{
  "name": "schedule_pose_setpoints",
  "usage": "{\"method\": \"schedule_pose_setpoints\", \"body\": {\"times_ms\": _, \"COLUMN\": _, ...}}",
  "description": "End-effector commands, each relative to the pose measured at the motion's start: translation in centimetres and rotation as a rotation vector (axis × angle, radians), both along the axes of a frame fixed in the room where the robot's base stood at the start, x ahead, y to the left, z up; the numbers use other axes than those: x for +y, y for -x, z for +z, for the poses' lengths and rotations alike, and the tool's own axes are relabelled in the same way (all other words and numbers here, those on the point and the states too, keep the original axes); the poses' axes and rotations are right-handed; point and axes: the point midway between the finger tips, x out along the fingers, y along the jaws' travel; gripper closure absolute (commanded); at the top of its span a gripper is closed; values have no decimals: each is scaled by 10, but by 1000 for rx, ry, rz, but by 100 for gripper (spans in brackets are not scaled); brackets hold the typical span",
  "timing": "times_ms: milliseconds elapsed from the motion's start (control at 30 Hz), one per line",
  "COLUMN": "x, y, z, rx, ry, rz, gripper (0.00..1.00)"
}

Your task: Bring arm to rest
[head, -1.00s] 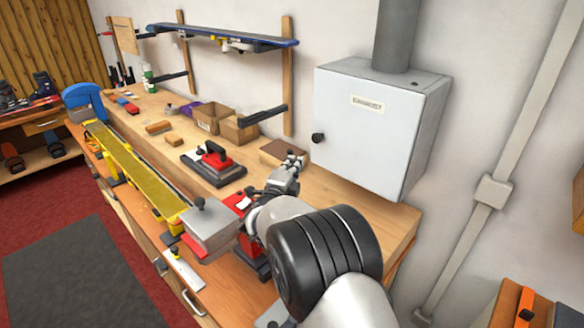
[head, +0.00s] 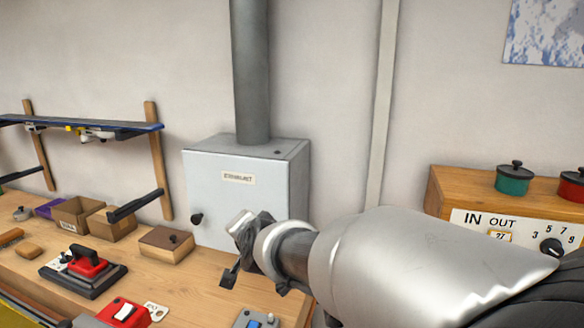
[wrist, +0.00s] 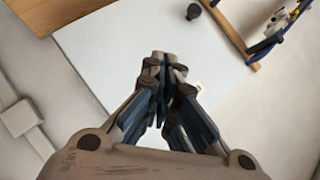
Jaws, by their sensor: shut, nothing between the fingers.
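My gripper (head: 232,276) is in front of the grey exhaust box, above the right end of the wooden bench (head: 200,285). My arm comes in from the right in the head view and partly hides the box and the bench end. In the wrist view my gripper (wrist: 162,62) has its fingertips together with nothing between them. The pale face of the exhaust box (wrist: 105,45) lies beyond it.
The exhaust box (head: 225,160) with its grey pipe (head: 252,70) is on the wall. A cabinet (head: 440,190) with pots is at the right.

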Motion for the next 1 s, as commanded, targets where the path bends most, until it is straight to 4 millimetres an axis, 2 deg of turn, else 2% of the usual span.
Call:
{"method": "schedule_pose_setpoints", "body": {"times_ms": 33, "x": -29, "y": 22, "z": 6, "rx": 20, "ry": 68, "rz": 26, "gripper": 100}}
{"method": "schedule_pose_setpoints", "body": {"times_ms": 133, "x": -76, "y": 71, "z": 2, "rx": 79, "ry": 218, "rz": 92, "gripper": 100}}
{"method": "schedule_pose_setpoints", "body": {"times_ms": 267, "x": -136, "y": 144, "z": -14, "rx": 175, "ry": 412, "rz": 173, "gripper": 100}}
{"method": "schedule_pose_setpoints", "body": {"times_ms": 300, "x": -154, "y": 168, "z": -21, "rx": 208, "ry": 468, "rz": 195, "gripper": 100}}
{"method": "schedule_pose_setpoints", "body": {"times_ms": 400, "x": -192, "y": 227, "z": -42, "rx": 297, "ry": 594, "rz": 249, "gripper": 100}}
{"method": "schedule_pose_setpoints", "body": {"times_ms": 500, "x": -221, "y": 277, "z": -61, "rx": 382, "ry": 689, "rz": 289, "gripper": 100}}
{"method": "schedule_pose_setpoints", "body": {"times_ms": 600, "x": -240, "y": 313, "z": -75, "rx": 448, "ry": 751, "rz": 319, "gripper": 100}}
{"method": "schedule_pose_setpoints", "body": {"times_ms": 700, "x": -250, "y": 335, "z": -84, "rx": 491, "ry": 785, "rz": 339, "gripper": 100}}
{"method": "schedule_pose_setpoints", "body": {"times_ms": 767, "x": -253, "y": 341, "z": -87, "rx": 503, "ry": 794, "rz": 344, "gripper": 100}}
{"method": "schedule_pose_setpoints", "body": {"times_ms": 1000, "x": -253, "y": 342, "z": -87, "rx": 505, "ry": 797, "rz": 345, "gripper": 100}}
